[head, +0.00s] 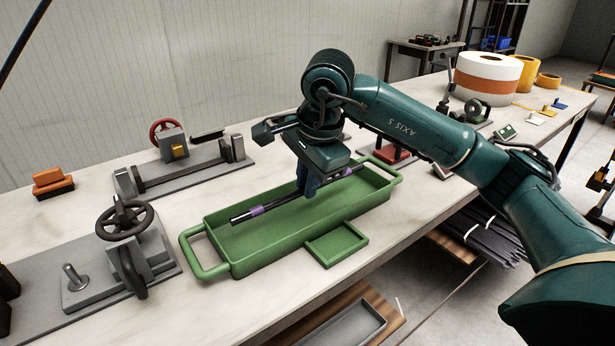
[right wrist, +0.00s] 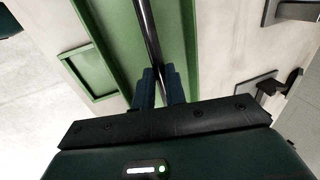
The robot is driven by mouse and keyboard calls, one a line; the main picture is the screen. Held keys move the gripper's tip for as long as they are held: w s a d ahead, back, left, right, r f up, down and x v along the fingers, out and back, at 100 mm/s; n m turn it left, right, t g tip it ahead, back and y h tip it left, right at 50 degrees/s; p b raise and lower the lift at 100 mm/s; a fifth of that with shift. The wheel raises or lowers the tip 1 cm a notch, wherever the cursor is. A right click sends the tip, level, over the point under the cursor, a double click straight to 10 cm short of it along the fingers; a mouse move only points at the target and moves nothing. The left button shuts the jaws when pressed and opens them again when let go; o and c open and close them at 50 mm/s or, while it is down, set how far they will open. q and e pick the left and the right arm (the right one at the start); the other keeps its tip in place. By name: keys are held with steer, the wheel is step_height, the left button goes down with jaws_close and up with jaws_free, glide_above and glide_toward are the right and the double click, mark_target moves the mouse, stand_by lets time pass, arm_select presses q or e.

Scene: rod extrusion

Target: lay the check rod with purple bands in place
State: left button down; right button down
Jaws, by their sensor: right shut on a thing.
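The check rod (head: 275,205) is thin and black with purple bands. My right gripper (head: 308,188) is shut on it near its middle, over the green tray (head: 222,262). The rod lies roughly along the tray's length, between its walls as seen from the head. I cannot tell whether it touches the tray floor. In the right wrist view the rod (right wrist: 149,35) runs up from between the blue fingers (right wrist: 158,88). Part of the rod is hidden behind the gripper. My left gripper is not in view.
A small green side tray (head: 337,246) adjoins the long tray's front. A grey fixture with a red handwheel (head: 165,131) stands behind, and a grey vise with a dark handwheel (head: 124,220) at left. An orange block (head: 47,177) and a large white-orange roll (head: 487,76) are also on the bench.

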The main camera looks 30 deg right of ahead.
mark_target(305, 213)
steer(key=shift+f+b, duration=1.5)
steer(key=shift+f, duration=0.65)
steer(key=c, duration=1.4)
jaws_free()
steer(key=shift+o, duration=0.2)
steer(key=shift+r, duration=0.1)
steer(key=p+v, duration=0.1)
steer(key=v, duration=1.2)
